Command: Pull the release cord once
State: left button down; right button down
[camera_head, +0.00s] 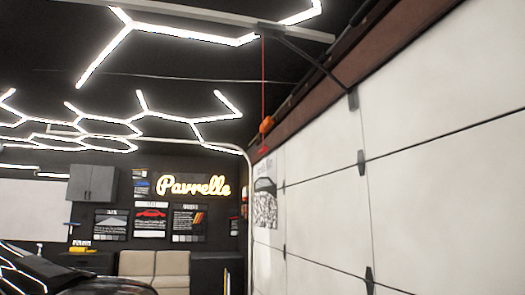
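The release cord (263,80) is a thin red line hanging from the ceiling rail of the garage door opener. A red-orange handle (266,125) is near its lower end, and a small red piece (263,150) shows just below it. The cord hangs straight down, in front of the upper edge of the white garage door (320,215). The opener's rail (225,18) runs along the top, with a dark arm (310,58) sloping down to the door. Neither of my grippers is in view.
The panelled white door fills the right side and looks shut. A dark car (75,280) stands at the lower left. A beige seat (155,268), grey cabinets (92,183) and a lit sign (193,186) are at the back. Hexagonal lights hang from the ceiling.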

aim_at(264, 149)
jog(key=i+j+u, duration=0.1)
jog(key=i+j, duration=0.2)
jog(key=i, duration=0.5)
jog(key=i+j+u, duration=0.15)
jog(key=i, duration=0.7)
jog(key=i+j+u, duration=0.1)
jog(key=i, duration=0.7)
jog(key=j, duration=0.1)
